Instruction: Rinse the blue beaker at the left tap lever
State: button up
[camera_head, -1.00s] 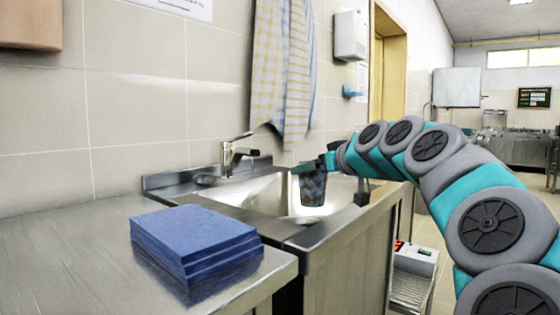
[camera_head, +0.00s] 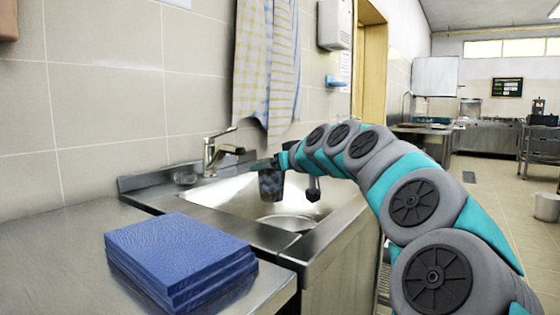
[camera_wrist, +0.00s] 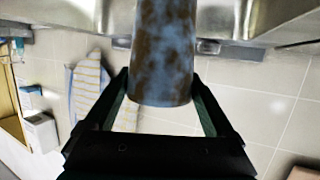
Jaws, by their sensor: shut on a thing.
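The blue beaker (camera_head: 271,186) is held upright over the sink, to the right of the tap. In the wrist view the beaker (camera_wrist: 163,45) is blue with brown, dirty-looking blotches. My gripper (camera_head: 277,165) is shut on it, with one dark finger on each side in the wrist view (camera_wrist: 161,78). The metal tap (camera_head: 210,155) stands at the sink's back left, its lever (camera_head: 222,132) sloping up to the right. The beaker is apart from the spout and right of its end. No water stream shows. Only one tap is in view.
The steel sink (camera_head: 225,197) has a round drain fitting below the beaker. A stack of blue cloths (camera_head: 180,250) lies on the counter (camera_head: 50,240) at front left. Checked towels (camera_head: 266,70) hang on the wall behind. Open floor (camera_head: 500,200) lies at the right.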

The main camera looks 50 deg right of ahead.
jog(key=w+f+p, duration=0.1)
jog(key=w+f, duration=0.1)
jog(key=w, duration=0.7)
jog(key=shift+a, duration=0.3)
jog(key=shift+d, duration=0.2)
dwell(0.5)
jog(key=shift+d, duration=0.4)
jog(key=shift+a+b, duration=0.2)
jog(key=shift+b, duration=0.1)
jog(key=shift+s+a+r, duration=0.1)
jog(key=shift+a, duration=0.3)
jog(key=shift+d+b, duration=0.2)
jog(key=shift+b, duration=0.1)
